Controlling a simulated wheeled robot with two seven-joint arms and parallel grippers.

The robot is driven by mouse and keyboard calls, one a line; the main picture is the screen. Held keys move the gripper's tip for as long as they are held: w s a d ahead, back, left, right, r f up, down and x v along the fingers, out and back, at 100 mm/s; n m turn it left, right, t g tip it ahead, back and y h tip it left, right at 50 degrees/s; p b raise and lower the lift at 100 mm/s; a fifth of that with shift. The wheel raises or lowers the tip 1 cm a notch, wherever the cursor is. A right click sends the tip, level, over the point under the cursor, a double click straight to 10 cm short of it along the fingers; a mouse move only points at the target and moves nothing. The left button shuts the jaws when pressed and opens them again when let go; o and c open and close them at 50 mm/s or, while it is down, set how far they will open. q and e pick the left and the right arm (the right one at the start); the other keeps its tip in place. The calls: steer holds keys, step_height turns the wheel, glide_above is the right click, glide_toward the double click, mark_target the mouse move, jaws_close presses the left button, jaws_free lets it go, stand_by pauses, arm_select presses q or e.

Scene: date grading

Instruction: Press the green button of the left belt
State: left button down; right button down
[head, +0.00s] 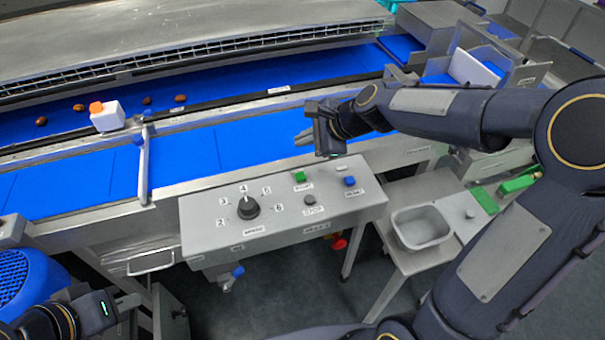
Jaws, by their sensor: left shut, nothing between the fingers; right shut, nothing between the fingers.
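A grey control panel (215,229) stands in front of the blue belts. Its green button (300,176) sits near the panel's top edge, above a small label. A grey button (310,199) labelled STOP, a blue button (350,181) and a black dial (248,208) are on the same panel. My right gripper (302,137) is shut and empty, its fingers over the near blue belt (190,152), above the green button in the picture and apart from it. My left gripper (132,301) is shut and empty at the lower left, below and left of the panel.
A metal arm (143,170) crosses the near belt. A grey tub (421,227) stands on a side table at right. A red knob (338,242) shows under the panel.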

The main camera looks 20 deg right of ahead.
steer(key=b, duration=0.7)
glide_above(304, 177)
step_height(304, 177, down, 7)
steer(key=shift+d+f, duration=0.1)
steer(key=shift+f, duration=0.1)
steer(key=shift+f+b, duration=0.7)
steer(key=shift+f, duration=0.05)
stand_by(1.0)
steer(key=shift+f+b, duration=0.3)
steer(key=shift+f, duration=0.1)
